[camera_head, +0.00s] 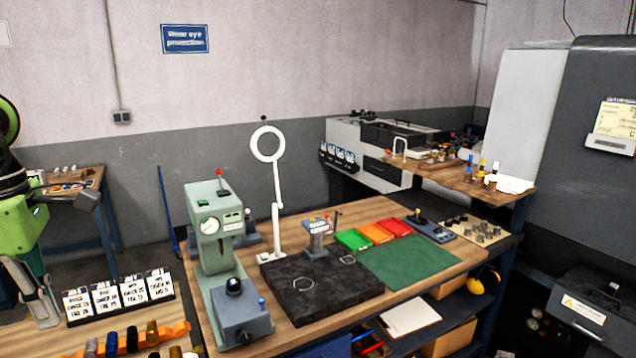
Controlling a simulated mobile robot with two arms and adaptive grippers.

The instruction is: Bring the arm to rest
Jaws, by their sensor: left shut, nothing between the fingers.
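My left arm comes in at the left edge of the head view, with a green and black wrist. My left gripper (44,316) hangs with its fingers pointing down, shut and empty. It is beside the left end of a row of white printed cards (118,294) in a dark holder and holds nothing. Whether its tips touch the surface below cannot be told. My right gripper is not in view.
An orange rack (172,334) lies at the front left. A dark machine (590,180) stands at right.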

